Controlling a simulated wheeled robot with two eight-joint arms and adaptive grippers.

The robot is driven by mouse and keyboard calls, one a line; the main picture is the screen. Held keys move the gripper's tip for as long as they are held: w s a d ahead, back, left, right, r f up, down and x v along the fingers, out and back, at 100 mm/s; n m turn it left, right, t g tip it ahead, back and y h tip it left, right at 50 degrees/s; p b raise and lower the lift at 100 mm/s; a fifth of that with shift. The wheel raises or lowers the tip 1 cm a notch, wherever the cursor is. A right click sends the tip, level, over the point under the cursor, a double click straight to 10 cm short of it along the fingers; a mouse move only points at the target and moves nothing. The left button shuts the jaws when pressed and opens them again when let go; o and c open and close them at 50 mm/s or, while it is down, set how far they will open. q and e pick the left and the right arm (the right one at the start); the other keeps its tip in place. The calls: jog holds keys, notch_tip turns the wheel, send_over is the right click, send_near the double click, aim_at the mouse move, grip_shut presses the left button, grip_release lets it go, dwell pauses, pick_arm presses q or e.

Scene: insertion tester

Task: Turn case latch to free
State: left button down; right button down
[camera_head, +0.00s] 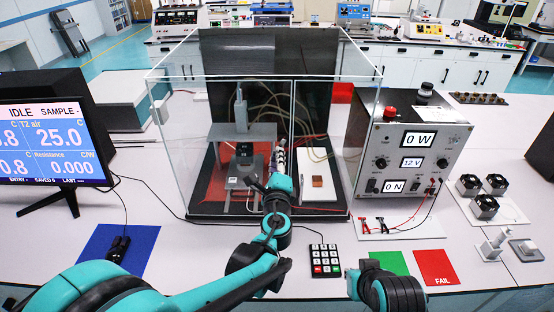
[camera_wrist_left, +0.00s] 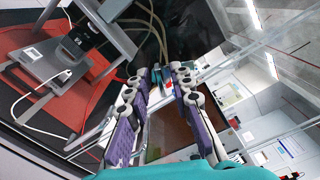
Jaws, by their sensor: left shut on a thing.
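The clear case (camera_head: 172,150) stands on the bench with a dark back and a vertical front seam near its middle. My left gripper (camera_head: 280,150) is at this seam, and my arm and fingers cover the spot. In the left wrist view, the left gripper (camera_wrist_left: 170,80) has its purple-padded fingers close about a small part with red and blue on it, seemingly the case latch (camera_wrist_left: 168,86). The fingers hide most of it, so I cannot tell which way it is turned. Only a link of my right arm shows at the bottom; its gripper is out of view.
Inside the case are a metal stand (camera_head: 241,112) and a white plate (camera_head: 318,168) bearing a copper block (camera_head: 318,181). A power unit (camera_head: 405,150) stands close to the right. A keypad (camera_head: 324,260), blue mat (camera_head: 117,247) and red FAIL mat (camera_head: 435,267) lie in front.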

pick_arm(q)
jog(key=n, duration=0.4)
jog(key=shift+f+n, duration=0.1)
jog(key=shift+n, duration=0.3)
dwell(0.4)
jog(key=c, duration=1.7)
grip_release()
jog(key=s, duration=1.2)
